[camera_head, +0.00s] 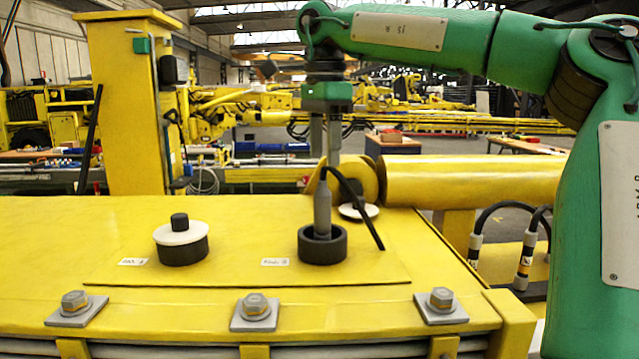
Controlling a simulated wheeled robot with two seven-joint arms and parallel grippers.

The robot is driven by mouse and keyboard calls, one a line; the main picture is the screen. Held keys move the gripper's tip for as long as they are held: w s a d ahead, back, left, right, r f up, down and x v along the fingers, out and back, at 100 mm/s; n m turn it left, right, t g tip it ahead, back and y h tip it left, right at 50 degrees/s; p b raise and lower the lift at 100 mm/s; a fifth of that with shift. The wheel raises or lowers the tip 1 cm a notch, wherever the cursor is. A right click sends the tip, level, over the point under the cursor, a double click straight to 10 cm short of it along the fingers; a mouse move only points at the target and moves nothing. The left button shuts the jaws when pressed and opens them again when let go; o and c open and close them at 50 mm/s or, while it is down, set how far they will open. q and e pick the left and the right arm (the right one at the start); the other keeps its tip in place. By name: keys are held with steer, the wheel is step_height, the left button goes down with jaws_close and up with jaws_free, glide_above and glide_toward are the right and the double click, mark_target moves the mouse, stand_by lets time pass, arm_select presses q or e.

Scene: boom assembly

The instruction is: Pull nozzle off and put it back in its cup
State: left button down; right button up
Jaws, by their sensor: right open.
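The grey nozzle (322,208) stands upright in a round black cup (335,247) on the yellow deck, beside a small white label. A thin black hose (356,197) bends from near its top down to the right. My right gripper (326,158) comes down from above, open, with its grey fingers around or just above the nozzle's top. I cannot tell whether they touch it. A second black cup (182,252) at the left carries a white disc (178,233) with a black knob. My left gripper is not in view.
A white disc (358,212) lies behind the nozzle, near a thick yellow cylinder (470,182). A yellow post (130,100) rises at the back left. Large bolts (255,307) line the front edge. The deck between the cups is mostly clear.

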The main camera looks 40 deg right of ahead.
mark_target(324, 212)
steer(key=f+p, duration=0.1)
steer(key=f, duration=0.2)
steer(key=shift+s, duration=0.2)
steer(key=f+p, duration=0.1)
steer(key=f, duration=0.1)
steer(key=f+p, duration=0.1)
steer(key=f, duration=0.2)
steer(key=f+p, duration=0.1)
steer(key=f, duration=0.2)
steer(key=shift+w+f, duration=0.15)
steer(key=shift+w, duration=0.1)
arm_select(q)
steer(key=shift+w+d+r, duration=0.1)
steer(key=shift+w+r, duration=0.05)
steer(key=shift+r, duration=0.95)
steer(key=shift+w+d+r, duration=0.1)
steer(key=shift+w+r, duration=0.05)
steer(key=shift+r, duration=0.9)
arm_select(e)
steer(key=shift+f, duration=0.55)
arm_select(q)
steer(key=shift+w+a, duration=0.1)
arm_select(e)
steer(key=shift+r, duration=0.1)
jaws_close()
